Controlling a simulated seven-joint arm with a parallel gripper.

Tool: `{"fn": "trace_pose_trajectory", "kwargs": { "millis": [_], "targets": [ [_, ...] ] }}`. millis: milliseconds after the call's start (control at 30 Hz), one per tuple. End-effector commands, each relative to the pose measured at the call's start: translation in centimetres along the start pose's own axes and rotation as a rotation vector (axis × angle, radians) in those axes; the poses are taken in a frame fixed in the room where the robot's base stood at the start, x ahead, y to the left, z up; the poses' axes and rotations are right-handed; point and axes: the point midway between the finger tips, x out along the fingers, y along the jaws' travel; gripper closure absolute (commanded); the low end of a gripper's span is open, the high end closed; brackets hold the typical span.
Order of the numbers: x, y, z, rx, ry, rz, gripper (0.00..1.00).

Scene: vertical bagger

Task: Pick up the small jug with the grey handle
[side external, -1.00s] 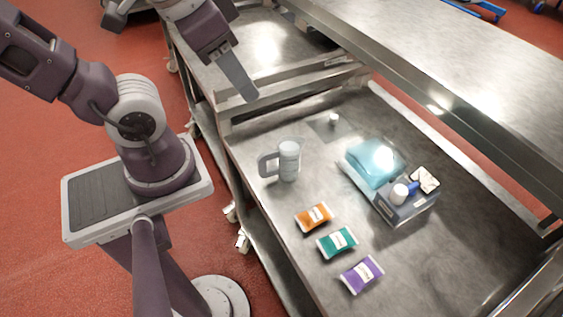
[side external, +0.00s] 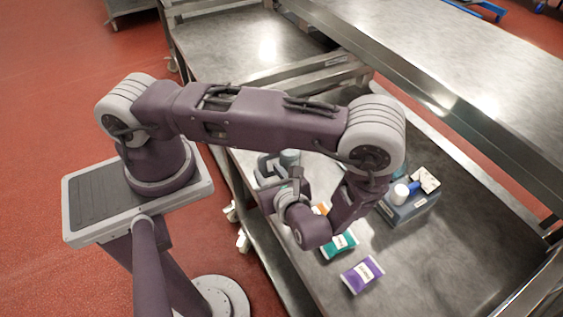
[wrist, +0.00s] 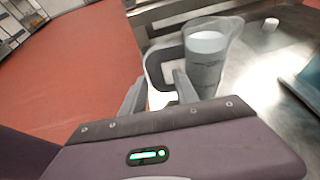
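The small jug is translucent with a pale filling and a grey loop handle. In the wrist view the jug (wrist: 206,62) stands upright just ahead of my gripper (wrist: 160,83), with its handle on the left. My two fingers are apart, and the handle's lower part appears between or just beyond their tips; I cannot tell whether they touch it. In the side external view the jug (side external: 289,157) is partly hidden behind my gripper (side external: 276,184) and wrist.
The jug stands on a metal table (side external: 440,260). Teal (side external: 339,244) and purple (side external: 362,274) packets lie nearby, and an orange one (side external: 322,208) is mostly hidden. A grey-blue box (side external: 412,208) holds a white bottle (side external: 399,194). A small white item (wrist: 271,24) stands behind the jug.

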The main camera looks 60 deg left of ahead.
Motion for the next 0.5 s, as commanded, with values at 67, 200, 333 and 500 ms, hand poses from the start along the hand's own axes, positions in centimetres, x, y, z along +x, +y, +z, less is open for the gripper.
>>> {"fn": "trace_pose_trajectory", "kwargs": {
  "millis": [67,200,333,500],
  "targets": [
    [1.1,0.1,0.1,0.004,-0.003,0.003,0.64],
    [3.5,0.5,0.2,0.002,-0.002,0.007,0.64],
    [5.8,0.6,0.3,0.0,-0.002,0.006,0.64],
    [6.6,0.5,0.2,-0.001,0.001,0.005,0.64]
  ]
}}
